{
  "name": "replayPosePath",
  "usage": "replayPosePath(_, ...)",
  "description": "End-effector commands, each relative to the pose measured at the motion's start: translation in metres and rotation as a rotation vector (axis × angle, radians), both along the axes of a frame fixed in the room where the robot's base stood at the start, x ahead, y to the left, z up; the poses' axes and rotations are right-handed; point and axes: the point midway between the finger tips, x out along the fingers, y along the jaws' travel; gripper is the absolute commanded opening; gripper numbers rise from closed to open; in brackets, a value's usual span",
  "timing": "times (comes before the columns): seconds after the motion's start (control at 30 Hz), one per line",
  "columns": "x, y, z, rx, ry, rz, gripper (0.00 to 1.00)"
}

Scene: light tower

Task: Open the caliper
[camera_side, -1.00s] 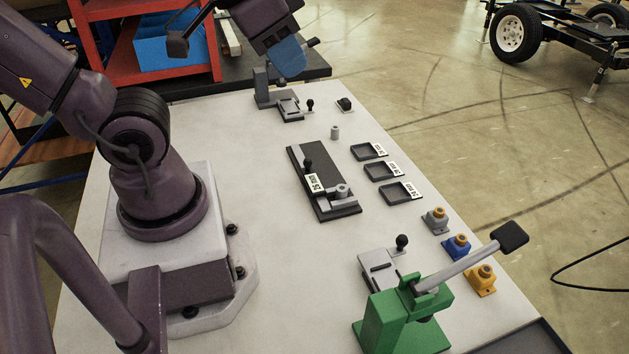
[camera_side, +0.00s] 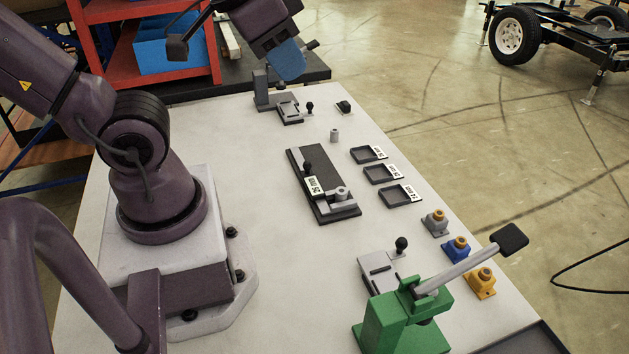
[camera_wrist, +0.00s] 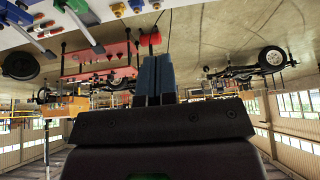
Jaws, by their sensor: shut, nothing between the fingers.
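The caliper appears to be the dark plate (camera_side: 318,165) in the middle of the table. It carries a sliding part with a black knob (camera_side: 307,167) and a white number label (camera_side: 312,186). A grey cylinder (camera_side: 342,193) stands at its near end beside the slider, with little gap visible. My gripper (camera_side: 291,66) is at the top of the side view, well apart from the caliper, above the table's far end. Its blue fingers also show in the wrist view (camera_wrist: 155,78), close together and empty. The caliper cannot be made out in the wrist view.
A grey fixture (camera_side: 262,90) stands behind my gripper. A loose grey cylinder (camera_side: 335,135) and several black trays (camera_side: 381,174) lie right of the caliper. A green lever press (camera_side: 400,320) stands at the near end, beside coloured blocks (camera_side: 456,249). The table left of the caliper is clear.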

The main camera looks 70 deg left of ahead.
Motion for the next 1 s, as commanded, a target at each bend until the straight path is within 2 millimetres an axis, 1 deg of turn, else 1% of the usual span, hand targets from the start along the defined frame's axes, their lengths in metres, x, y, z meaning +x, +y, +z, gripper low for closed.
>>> replayPosePath(0.37, 0.000, 0.000, 0.000, 0.000, 0.000, 0.000, 0.00)
replayPosePath(0.4, 0.000, 0.000, 0.000, 0.000, 0.000, 0.000, 0.05)
replayPosePath(0.47, 0.000, 0.001, 0.000, 0.000, 0.000, 0.007, 0.18)
replayPosePath(0.5, 0.001, 0.004, -0.002, 0.000, 0.012, 0.021, 0.28)
replayPosePath(0.57, 0.003, 0.009, -0.010, -0.001, 0.049, 0.045, 0.41)
replayPosePath(0.6, 0.005, 0.014, -0.016, -0.005, 0.082, 0.068, 0.46)
replayPosePath(0.67, 0.010, 0.023, -0.025, -0.013, 0.140, 0.111, 0.46)
replayPosePath(0.77, 0.023, 0.045, -0.045, -0.040, 0.244, 0.208, 0.46)
replayPosePath(0.87, 0.036, 0.070, -0.068, -0.077, 0.333, 0.324, 0.46)
replayPosePath(0.97, 0.047, 0.097, -0.093, -0.119, 0.408, 0.449, 0.46)
replayPosePath(1.0, 0.050, 0.108, -0.104, -0.136, 0.435, 0.501, 0.46)
